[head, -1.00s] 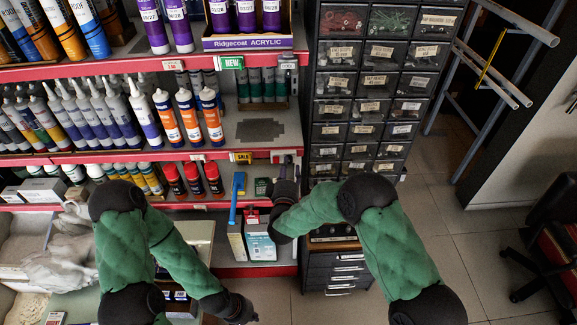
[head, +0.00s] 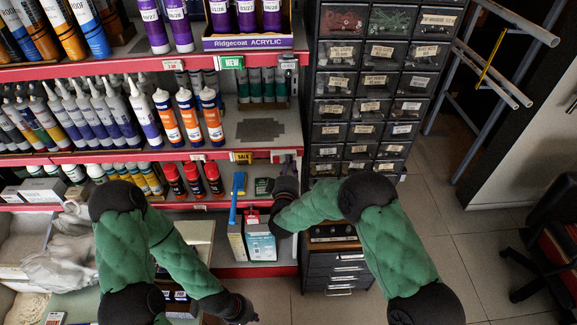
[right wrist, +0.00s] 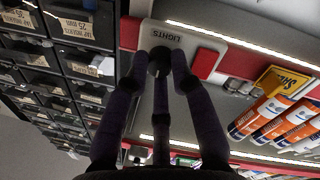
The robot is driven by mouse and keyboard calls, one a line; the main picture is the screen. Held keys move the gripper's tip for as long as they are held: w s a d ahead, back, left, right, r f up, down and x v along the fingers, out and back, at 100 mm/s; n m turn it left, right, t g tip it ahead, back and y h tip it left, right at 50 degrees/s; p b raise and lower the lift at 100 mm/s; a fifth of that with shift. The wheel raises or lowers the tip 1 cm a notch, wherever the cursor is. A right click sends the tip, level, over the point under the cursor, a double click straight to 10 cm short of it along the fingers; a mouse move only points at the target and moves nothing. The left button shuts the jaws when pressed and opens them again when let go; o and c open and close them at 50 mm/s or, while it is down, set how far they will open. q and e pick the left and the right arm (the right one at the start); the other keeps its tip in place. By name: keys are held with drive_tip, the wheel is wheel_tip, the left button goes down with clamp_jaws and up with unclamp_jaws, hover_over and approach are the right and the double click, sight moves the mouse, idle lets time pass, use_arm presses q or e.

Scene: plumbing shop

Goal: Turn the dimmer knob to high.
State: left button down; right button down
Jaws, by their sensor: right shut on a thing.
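The dark round dimmer knob (right wrist: 159,56) sits on a pale plate (right wrist: 192,62) marked LIGHTS, on the red shelf edge. The lettering appears upside down in the right wrist view. My right gripper (right wrist: 160,74) has its dark purple fingers around the knob, shut on it; the fingers cover part of the knob, and I cannot read its setting. In the head view my right gripper (head: 286,166) is at the shelf's right end, and the knob is hidden there. My left gripper (head: 252,318) is low at the bottom edge, away from the shelf; its fingers are barely visible.
A cabinet of small labelled drawers (head: 330,110) stands just right of the shelf end. Orange-and-white tubes (right wrist: 262,118) and a yellow SALE tag (right wrist: 283,80) are near the plate. Boxes (head: 261,243) stand below my right gripper. Open floor (head: 440,215) lies to the right.

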drive_tip(key=shift+f, duration=0.1)
drive_tip(key=m+y+b, duration=0.1)
drive_tip(key=m+b, duration=0.8)
drive_tip(key=m, duration=0.1)
drive_tip(key=m+y+b, duration=0.2)
drive_tip(key=m+b, duration=0.7)
drive_tip(key=m, duration=0.2)
drive_tip(key=m+y+b, duration=0.1)
drive_tip(key=m+b, duration=0.8)
drive_tip(key=m, duration=0.1)
drive_tip(key=shift+d+m, duration=0.25)
drive_tip(key=shift+m, duration=0.15)
idle(0.3)
drive_tip(key=c, duration=1.1)
unclamp_jaws()
drive_tip(key=shift+o, duration=0.2)
